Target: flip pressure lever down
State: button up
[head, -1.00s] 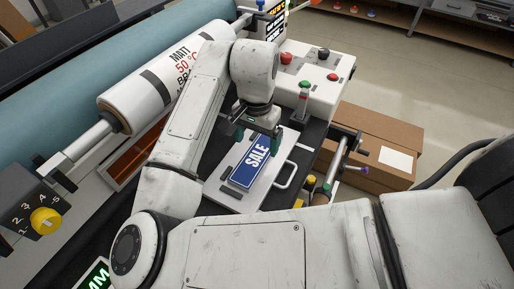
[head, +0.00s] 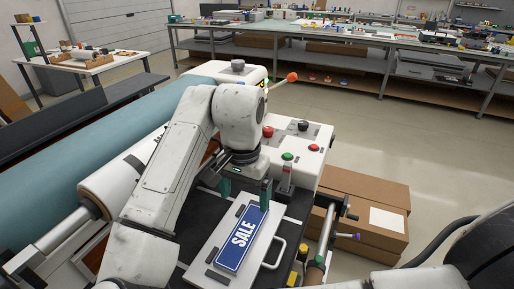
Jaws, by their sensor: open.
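The pressure lever (head: 281,80) is a thin rod with an orange-red ball knob on its end. It sticks out to the right and slightly up from the white end housing at the far end of the machine. My gripper (head: 246,190) is open and empty, pointing down near the far end of the blue SALE sign (head: 242,238). It is nearer to me than the lever and clearly apart from it. My arm covers part of the roller and the housing behind it.
A white control panel (head: 300,140) with red, black and green knobs lies between my gripper and the lever. The sign rests on a white board with a handle (head: 274,254). Cardboard boxes (head: 362,205) stand at the right. A long workbench (head: 350,58) runs behind open floor.

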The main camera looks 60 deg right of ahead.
aim_at(291, 78)
jog(key=z, duration=1.4)
